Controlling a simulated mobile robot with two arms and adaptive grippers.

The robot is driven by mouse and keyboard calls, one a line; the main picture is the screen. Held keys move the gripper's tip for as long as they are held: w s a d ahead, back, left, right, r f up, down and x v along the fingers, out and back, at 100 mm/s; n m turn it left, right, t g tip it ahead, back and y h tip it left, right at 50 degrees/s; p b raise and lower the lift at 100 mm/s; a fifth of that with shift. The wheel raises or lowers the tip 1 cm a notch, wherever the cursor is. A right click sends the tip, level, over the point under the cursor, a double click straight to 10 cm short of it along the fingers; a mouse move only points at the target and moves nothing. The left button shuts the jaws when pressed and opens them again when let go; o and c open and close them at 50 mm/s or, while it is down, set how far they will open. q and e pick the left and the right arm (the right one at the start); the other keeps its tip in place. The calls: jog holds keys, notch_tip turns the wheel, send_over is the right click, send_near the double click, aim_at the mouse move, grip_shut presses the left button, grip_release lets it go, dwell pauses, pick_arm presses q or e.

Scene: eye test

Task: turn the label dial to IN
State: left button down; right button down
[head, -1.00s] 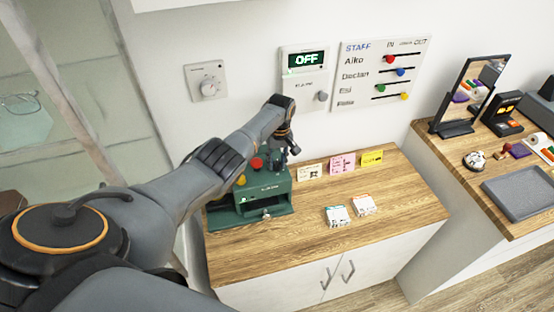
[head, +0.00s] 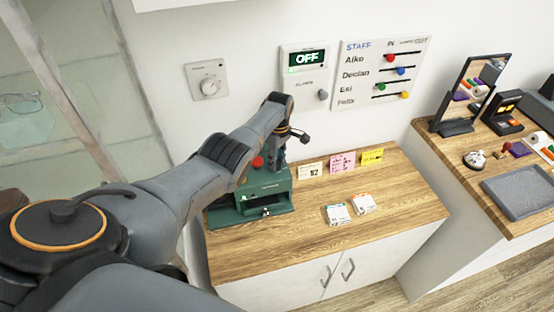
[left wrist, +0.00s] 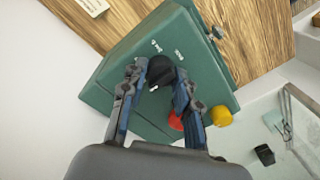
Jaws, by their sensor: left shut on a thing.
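The green label machine (head: 230,214) stands on the wooden counter, and it also shows in the left wrist view (left wrist: 110,75). On its top is the black dial (left wrist: 160,70), with a small white mark on it. Small white lettering beside the dial is too small to read surely. My left gripper (left wrist: 155,80) is shut on the dial, a finger on either side. In the head view my left gripper (head: 279,158) reaches down over the machine's top, and the dial is hidden there. My right gripper is not in view.
A red button (left wrist: 176,121) and a yellow knob (left wrist: 221,116) sit close to my fingers. Several small cards (head: 343,164) stand behind on the counter (head: 300,235), and two white label packs (head: 338,214) lie in front. A wall panel (head: 306,58) reads OFF.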

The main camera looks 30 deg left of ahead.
aim_at(278, 160)
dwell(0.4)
pick_arm(q)
jog(key=c, duration=1)
grip_release()
jog(key=shift+r, duration=0.1)
jog(key=r, duration=1.1)
jog(key=shift+w+r, duration=0.35)
jog(key=shift+r, duration=0.05)
